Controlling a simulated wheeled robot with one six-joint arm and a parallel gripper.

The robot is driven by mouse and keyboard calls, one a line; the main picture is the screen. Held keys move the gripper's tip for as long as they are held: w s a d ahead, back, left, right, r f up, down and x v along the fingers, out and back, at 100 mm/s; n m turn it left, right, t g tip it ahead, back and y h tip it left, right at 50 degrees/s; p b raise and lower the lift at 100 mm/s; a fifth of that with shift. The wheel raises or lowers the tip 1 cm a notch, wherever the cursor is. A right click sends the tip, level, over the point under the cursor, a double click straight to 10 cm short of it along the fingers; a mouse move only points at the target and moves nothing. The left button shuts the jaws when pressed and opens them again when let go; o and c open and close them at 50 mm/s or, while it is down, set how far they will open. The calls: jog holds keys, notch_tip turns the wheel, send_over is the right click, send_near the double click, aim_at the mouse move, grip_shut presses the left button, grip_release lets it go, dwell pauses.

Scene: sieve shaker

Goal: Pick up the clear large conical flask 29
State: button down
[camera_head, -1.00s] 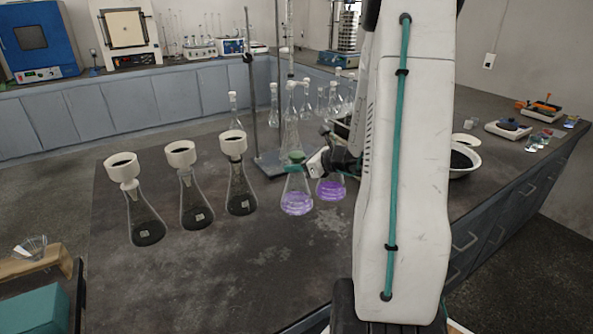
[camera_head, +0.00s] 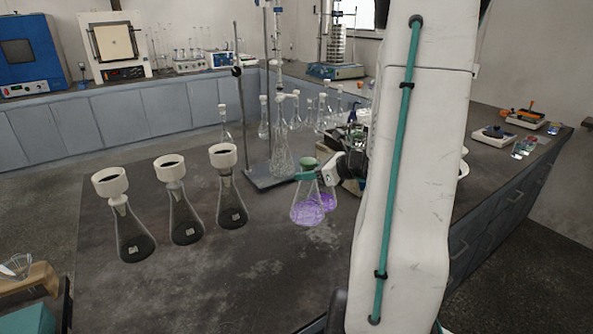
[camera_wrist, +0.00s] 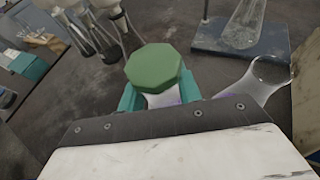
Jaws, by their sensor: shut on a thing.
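A clear conical flask (camera_head: 305,210) with purple liquid and a green stopper stands upright in my gripper (camera_head: 306,176). The teal fingers are shut around its neck, just below the stopper. I cannot tell whether its base touches the bench. In the wrist view the green stopper (camera_wrist: 154,67) sits between the teal fingers of my gripper (camera_wrist: 160,95) and hides most of the flask. A second clear flask with purple liquid (camera_head: 328,202) stands just behind and to the right, partly covered by the held one. No number label is readable.
Several flasks with dark contents and white funnel tops (camera_head: 185,220) stand to the left. A retort stand base (camera_head: 262,184) and a large clear flask (camera_head: 282,160) are close behind. More glassware crowds the back right. The front of the dark bench (camera_head: 200,290) is clear.

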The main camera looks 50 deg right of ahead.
jog(key=a+r+v, duration=0.1)
jog(key=v, duration=0.9)
jog(key=shift+r, duration=0.5)
jog(key=shift+w+d, duration=0.1)
jog(key=shift+w, duration=0.15)
dwell(0.3)
